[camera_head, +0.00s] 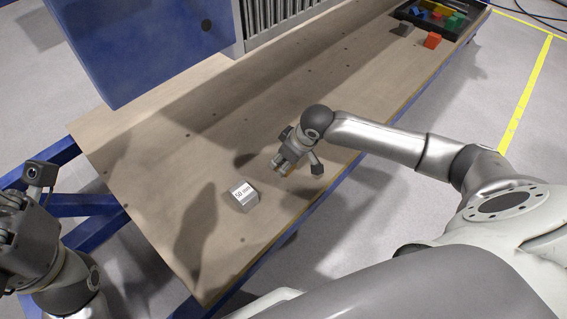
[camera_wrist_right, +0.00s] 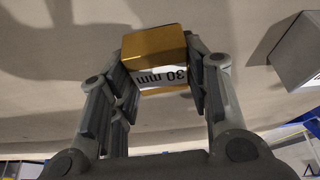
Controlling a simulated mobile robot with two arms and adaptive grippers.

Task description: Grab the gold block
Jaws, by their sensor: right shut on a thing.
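The gold block (camera_wrist_right: 155,45) shows in the right wrist view between my right fingertips, with a white "30 mm" label on one face. My right gripper (camera_wrist_right: 163,75) is shut on it, one finger on each side. In the head view my right gripper (camera_head: 281,166) is low over the wooden table, and its fingers mostly hide the block. I cannot tell if the block touches the table. My left gripper (camera_head: 22,235) is at the left edge of the head view, away from the blocks; its fingers do not show clearly.
A grey block (camera_head: 245,200) with a white label stands on the wooden table (camera_head: 150,185), left of my right gripper. At the far end are a red block (camera_head: 432,40), a dark grey block (camera_head: 405,29) and a black tray (camera_head: 462,30) of coloured pieces. A blue cabinet (camera_head: 140,45) stands behind.

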